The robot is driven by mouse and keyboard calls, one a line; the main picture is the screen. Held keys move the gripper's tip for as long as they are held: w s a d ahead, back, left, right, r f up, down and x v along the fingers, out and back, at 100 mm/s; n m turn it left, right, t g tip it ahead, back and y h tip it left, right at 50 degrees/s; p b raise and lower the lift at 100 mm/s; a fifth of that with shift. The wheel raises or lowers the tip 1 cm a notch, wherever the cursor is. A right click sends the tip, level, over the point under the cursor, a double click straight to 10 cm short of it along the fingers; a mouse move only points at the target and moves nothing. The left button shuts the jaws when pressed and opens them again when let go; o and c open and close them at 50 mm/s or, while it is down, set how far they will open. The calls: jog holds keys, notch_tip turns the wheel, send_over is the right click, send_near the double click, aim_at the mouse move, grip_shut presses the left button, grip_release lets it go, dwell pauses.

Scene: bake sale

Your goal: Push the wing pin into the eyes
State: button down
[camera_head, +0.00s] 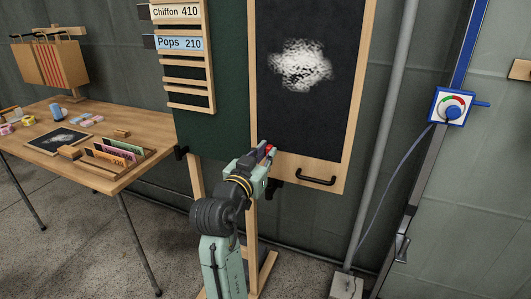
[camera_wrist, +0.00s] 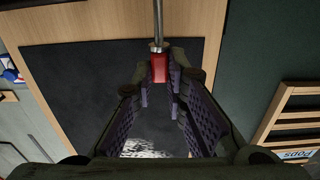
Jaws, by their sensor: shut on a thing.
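My gripper (camera_head: 264,156) is shut on the wing pin by its red grip, at the lower left corner of the chalkboard wing (camera_head: 317,171). In the wrist view the pin's red grip (camera_wrist: 159,68) sits between the fingertips, and its metal shank (camera_wrist: 157,24) runs up out of the picture in front of the wooden frame. In the head view only a bit of red shows at the fingertips. The eyes cannot be made out in either view. I cannot tell whether the shank is in them. A dark fitting (camera_head: 274,185) shows just below my gripper.
The wing has a black handle (camera_head: 317,181) and a smudged chalk patch (camera_head: 300,64). A green board (camera_head: 228,70) with price strips stands to its left. A wooden table (camera_head: 135,135) with card holders is further left. A grey pipe (camera_head: 389,115) and a blue-knobbed dial box (camera_head: 452,107) are right.

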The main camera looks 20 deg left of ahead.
jog(key=shift+f+b, duration=1.05)
jog(key=shift+f, duration=0.65)
jog(key=shift+f+b, duration=2.35)
jog(key=shift+f, duration=0.55)
jog(key=c, duration=1.5)
grip_release()
jog(key=shift+r, duration=0.1)
jog(key=shift+c, duration=0.2)
jog(key=shift+s, duration=0.1)
jog(key=s, duration=1.1)
jog(key=shift+s+a, duration=0.25)
jog(key=shift+s, duration=0.15)
